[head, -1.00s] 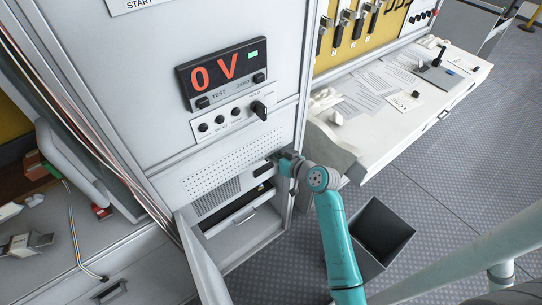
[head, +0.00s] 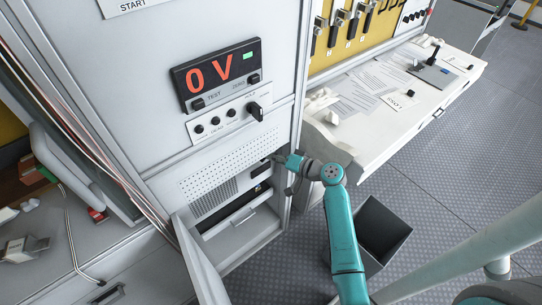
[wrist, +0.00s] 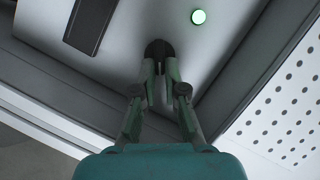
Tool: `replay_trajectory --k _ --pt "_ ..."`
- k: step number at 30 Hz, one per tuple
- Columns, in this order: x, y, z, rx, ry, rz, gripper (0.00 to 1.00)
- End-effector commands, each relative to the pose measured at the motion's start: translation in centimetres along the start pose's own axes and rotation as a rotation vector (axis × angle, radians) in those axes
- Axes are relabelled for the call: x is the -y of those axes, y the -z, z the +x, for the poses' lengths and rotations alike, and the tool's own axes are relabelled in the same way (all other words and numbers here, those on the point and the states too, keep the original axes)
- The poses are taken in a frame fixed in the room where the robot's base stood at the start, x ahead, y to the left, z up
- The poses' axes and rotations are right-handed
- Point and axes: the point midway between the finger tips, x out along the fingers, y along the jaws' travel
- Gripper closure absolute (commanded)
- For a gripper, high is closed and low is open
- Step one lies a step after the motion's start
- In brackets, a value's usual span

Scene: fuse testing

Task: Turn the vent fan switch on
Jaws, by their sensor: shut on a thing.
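A small dark switch knob (wrist: 158,47) with a rounded end sits on a pale panel in the wrist view. My gripper (wrist: 158,68) is shut on it, with one finger on each side. A round green lamp (wrist: 199,16) glows on the panel just right of the knob. In the head view my gripper (head: 272,158) is at the right end of the perforated vent panel (head: 215,170), low on the grey cabinet. There the knob is hidden by the gripper, and its exact angle is hard to tell.
A meter (head: 217,75) reading 0 V and a row of black knobs (head: 231,113) are above the vent. A cabinet door (head: 200,260) stands open below left. A white desk (head: 350,145) with papers and a dark bin (head: 382,232) are to the right.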

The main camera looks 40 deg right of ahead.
Motion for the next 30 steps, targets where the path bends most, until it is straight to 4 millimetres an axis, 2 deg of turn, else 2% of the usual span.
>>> replay_trajectory --k 19,21,23,30 --pt "-0.17 0.01 -0.01 -0.001 0.02 0.052 1.0" --pt "-0.18 0.01 -0.01 -0.001 0.02 0.052 0.77" --pt "-0.17 0.0 -0.01 -0.001 0.02 0.052 0.65" --pt "-0.15 0.0 0.0 0.0 0.02 0.051 0.65"
